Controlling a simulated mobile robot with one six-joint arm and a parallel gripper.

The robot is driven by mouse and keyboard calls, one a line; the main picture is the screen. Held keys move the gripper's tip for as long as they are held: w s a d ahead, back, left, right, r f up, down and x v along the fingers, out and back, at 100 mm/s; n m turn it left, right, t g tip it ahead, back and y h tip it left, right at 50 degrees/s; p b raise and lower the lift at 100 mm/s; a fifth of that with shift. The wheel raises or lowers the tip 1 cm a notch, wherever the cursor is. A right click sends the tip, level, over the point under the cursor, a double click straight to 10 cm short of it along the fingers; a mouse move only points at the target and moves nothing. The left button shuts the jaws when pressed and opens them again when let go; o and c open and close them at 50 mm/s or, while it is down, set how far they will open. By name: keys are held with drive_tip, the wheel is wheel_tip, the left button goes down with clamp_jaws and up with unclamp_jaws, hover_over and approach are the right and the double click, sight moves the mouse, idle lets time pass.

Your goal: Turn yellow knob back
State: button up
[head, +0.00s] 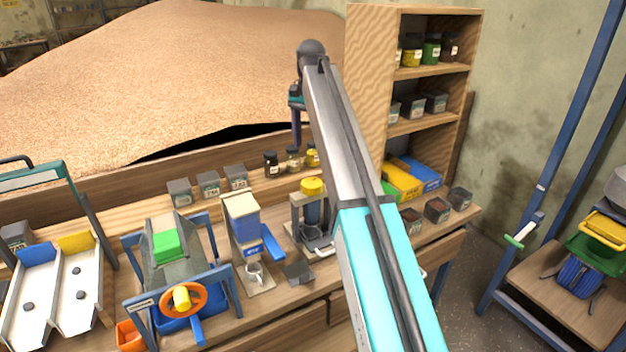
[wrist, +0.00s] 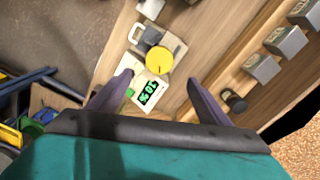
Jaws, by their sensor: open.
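The yellow knob (head: 311,186) is a round cap on top of a small grey device (head: 297,228) on the workbench. In the wrist view the yellow knob (wrist: 159,62) shows from above, with a small display (wrist: 149,93) in green digits beside it. My gripper (head: 296,140) hangs above and behind the device, apart from the knob. In the wrist view my gripper (wrist: 160,80) is open and empty, its two purple fingers on either side of the knob in the picture. Part of the device is hidden by my arm in the head view.
Dark jars (head: 271,164) and grey tins (head: 208,184) line the back of the bench. A blue-bodied dispenser (head: 243,222) stands left of the device, and an orange handwheel (head: 180,299) further left. A wooden shelf (head: 364,60) rises behind on the right.

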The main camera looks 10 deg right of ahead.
sight(311, 183)
drive_tip(key=shift+s+f+p, duration=0.1)
drive_tip(key=shift+f+p, duration=1.65)
drive_tip(key=shift+f, duration=4.85)
drive_tip(key=c, duration=1.1)
